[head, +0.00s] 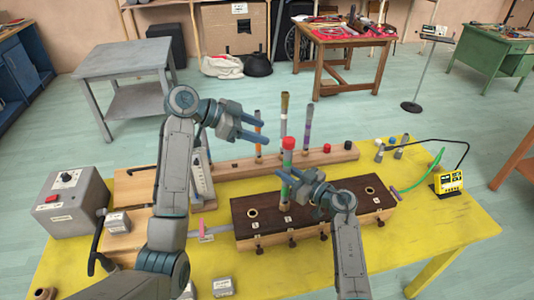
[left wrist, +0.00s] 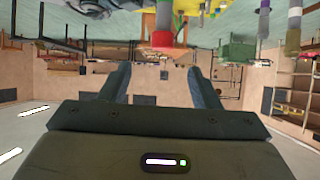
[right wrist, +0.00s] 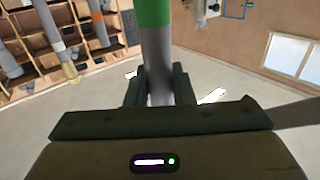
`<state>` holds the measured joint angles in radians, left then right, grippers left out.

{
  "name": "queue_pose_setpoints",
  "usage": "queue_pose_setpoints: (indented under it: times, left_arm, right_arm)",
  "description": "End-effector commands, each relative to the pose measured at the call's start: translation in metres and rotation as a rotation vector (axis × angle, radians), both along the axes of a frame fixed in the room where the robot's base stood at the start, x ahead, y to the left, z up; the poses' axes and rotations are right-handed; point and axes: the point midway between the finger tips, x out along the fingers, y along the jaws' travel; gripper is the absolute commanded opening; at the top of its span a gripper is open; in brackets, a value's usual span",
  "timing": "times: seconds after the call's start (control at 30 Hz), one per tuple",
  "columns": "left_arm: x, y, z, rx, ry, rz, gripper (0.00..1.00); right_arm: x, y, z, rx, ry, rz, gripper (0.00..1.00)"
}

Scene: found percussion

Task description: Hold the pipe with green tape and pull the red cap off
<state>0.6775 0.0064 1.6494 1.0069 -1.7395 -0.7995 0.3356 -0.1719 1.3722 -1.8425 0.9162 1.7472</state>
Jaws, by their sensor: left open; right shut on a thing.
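The pipe with green tape (head: 286,165) is grey and stands upright at the dark box with holes (head: 330,222). The red cap (head: 288,143) is on its top end. My right gripper (head: 292,187) is shut on the pipe below the tape. The right wrist view shows the grey pipe (right wrist: 158,70) between its fingers and the green tape (right wrist: 152,12) above. My left gripper (head: 266,131) is open and empty, up and left of the cap. In the left wrist view the red cap (left wrist: 163,41) lies beyond the open fingertips, apart from them.
Several other pipes, one with purple tape (head: 308,128), stand in a long wooden rack (head: 335,155) behind. Loose caps (head: 347,146) sit at its right end. A grey control box (head: 72,208) stands left on the yellow table (head: 450,225); a yellow meter (head: 448,183) stands right.

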Motion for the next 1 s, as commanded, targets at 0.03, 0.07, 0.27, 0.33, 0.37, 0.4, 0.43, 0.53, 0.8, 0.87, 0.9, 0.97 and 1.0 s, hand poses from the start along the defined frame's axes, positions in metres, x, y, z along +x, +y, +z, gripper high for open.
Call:
queue_pose_setpoints:
  times: [0.03,0.07,0.27,0.33,0.37,0.4,0.43,0.53,0.8,0.87,0.9,0.97,1.0]
  left_arm:
    - [-0.001,0.001,-0.012,-0.054,-0.01,-0.004,0.57]
    - [-0.001,0.001,-0.015,-0.091,-0.02,-0.007,0.57]
    - [-0.003,0.007,-0.032,-0.293,-0.08,0.014,0.57]
    - [-0.003,0.009,-0.035,-0.332,-0.09,0.024,0.57]
    - [-0.002,0.009,-0.035,-0.346,-0.093,0.028,0.57]
    - [-0.002,0.008,-0.036,-0.358,-0.096,0.032,0.57]
    - [-0.001,0.007,-0.036,-0.363,-0.098,0.033,0.57]
    - [0.002,-0.002,-0.037,-0.37,-0.101,0.033,0.57]
    - [0.016,-0.05,-0.044,-0.369,-0.099,0.032,0.57]
    - [0.02,-0.06,-0.046,-0.37,-0.098,0.033,0.57]
    - [0.022,-0.067,-0.047,-0.368,-0.099,0.033,0.57]
    - [0.025,-0.076,-0.049,-0.367,-0.099,0.032,0.57]
    - [0.027,-0.081,-0.05,-0.367,-0.098,0.032,0.57]
  right_arm:
    - [0.0,0.0,-0.001,-0.001,0.001,-0.001,0.0]
    - [0.0,0.0,-0.001,-0.001,0.001,-0.001,0.0]
    - [0.0,0.0,-0.001,-0.001,0.001,-0.001,0.0]
    - [0.0,0.0,-0.001,-0.001,0.001,-0.001,0.0]
    - [0.0,0.0,-0.001,-0.001,0.001,0.0,0.0]
    - [0.0,0.0,-0.001,-0.001,0.001,0.0,0.0]
    - [0.0,0.0,-0.001,-0.001,0.001,0.0,0.0]
    - [0.0,0.0,-0.001,-0.001,0.001,0.0,0.0]
    - [0.0,0.0,-0.001,-0.001,0.001,0.0,0.0]
    - [0.0,0.0,-0.001,-0.001,0.001,0.0,0.0]
    - [0.0,0.0,-0.001,-0.001,0.001,0.0,0.0]
    - [0.0,0.0,-0.001,-0.001,0.001,0.0,0.0]
    - [0.0,0.0,-0.001,-0.001,0.001,0.0,0.0]
